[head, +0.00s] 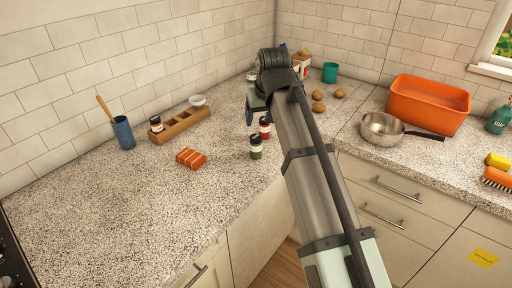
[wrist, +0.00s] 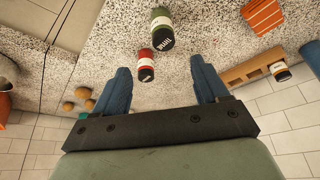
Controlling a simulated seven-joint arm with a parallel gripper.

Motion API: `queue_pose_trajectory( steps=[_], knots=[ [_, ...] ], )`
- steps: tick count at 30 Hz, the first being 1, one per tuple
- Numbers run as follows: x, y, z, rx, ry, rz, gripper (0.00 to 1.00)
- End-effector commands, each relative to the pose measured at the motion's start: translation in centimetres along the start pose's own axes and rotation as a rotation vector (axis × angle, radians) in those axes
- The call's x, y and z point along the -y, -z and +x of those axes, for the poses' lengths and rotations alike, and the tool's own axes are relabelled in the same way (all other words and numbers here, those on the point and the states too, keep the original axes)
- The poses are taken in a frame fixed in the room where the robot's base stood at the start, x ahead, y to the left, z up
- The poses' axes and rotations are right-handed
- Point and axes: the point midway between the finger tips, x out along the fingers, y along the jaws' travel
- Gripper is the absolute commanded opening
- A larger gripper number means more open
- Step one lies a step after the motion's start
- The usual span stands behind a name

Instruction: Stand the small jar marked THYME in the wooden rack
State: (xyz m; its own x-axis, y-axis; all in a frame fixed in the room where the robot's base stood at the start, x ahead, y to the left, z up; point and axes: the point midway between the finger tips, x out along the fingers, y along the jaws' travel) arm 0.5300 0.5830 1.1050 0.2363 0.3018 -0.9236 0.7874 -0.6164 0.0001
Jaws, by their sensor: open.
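A small jar with a green body, white label and dark lid (head: 256,148) stands upright on the counter; it also shows in the wrist view (wrist: 161,24).
An orange striped block (head: 191,158) lies in front of the rack. Eggs (head: 318,107), a pan (head: 382,129) and an orange tub (head: 428,103) are to the right. The front left counter is clear.

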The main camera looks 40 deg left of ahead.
Motion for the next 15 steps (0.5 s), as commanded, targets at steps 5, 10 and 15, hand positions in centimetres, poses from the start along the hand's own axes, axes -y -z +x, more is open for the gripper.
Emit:
queue_pose_trajectory(
  steps=[5,10,15],
  knots=[
    [0.0,-0.1,2.7,0.003,0.000,0.000,0.73],
    [0.0,-0.1,5.4,0.003,0.000,0.000,0.73],
    [0.0,-0.1,7.3,0.002,0.000,0.001,0.73]
  ],
)
